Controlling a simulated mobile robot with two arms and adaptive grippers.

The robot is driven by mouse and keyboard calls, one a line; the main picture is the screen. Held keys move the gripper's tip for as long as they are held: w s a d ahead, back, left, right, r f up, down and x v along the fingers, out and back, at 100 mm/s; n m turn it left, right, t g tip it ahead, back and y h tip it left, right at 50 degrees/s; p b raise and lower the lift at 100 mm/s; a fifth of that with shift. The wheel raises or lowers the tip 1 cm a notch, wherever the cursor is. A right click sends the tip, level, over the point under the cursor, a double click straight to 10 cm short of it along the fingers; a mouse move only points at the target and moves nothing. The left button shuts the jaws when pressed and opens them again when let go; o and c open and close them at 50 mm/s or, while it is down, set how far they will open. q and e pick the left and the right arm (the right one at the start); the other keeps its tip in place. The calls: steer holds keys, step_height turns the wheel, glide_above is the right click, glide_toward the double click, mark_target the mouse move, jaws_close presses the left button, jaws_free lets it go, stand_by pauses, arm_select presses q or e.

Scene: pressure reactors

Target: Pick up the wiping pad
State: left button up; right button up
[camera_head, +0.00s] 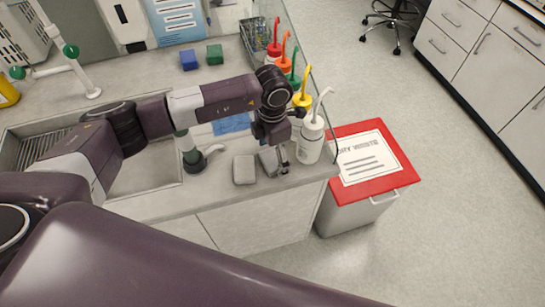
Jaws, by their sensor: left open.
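A light grey pad (245,169), likely the wiping pad, lies flat on the counter near its front edge, beside the sink. My left gripper (279,161) points down just to the right of this pad, close to the counter. It is open. A grey block-like shape shows at its fingers; I cannot tell whether this is a second pad or part of the gripper. The grey pad looks apart from the fingers. My right gripper is out of view.
A white wash bottle (311,138) stands close right of my left gripper, with several coloured-cap bottles behind it along a glass panel. A red-lidded bin (400,165) is beyond the counter's end. Blue (188,61) and green (214,54) blocks lie at the back.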

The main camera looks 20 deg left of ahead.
mark_target(272, 158)
arm_select(q)
steer(key=c, duration=0.9)
steer(key=shift+c, duration=0.2)
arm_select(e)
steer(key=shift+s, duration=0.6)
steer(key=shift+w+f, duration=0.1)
arm_select(q)
steer(key=shift+w+r+b, duration=0.1)
steer(key=shift+r+b, duration=0.2)
steer(key=shift+r, duration=0.35)
step_height(272, 158, up, 19)
steer(key=b, duration=0.4)
steer(key=shift+f+b, duration=0.15)
steer(key=shift+b, duration=0.15)
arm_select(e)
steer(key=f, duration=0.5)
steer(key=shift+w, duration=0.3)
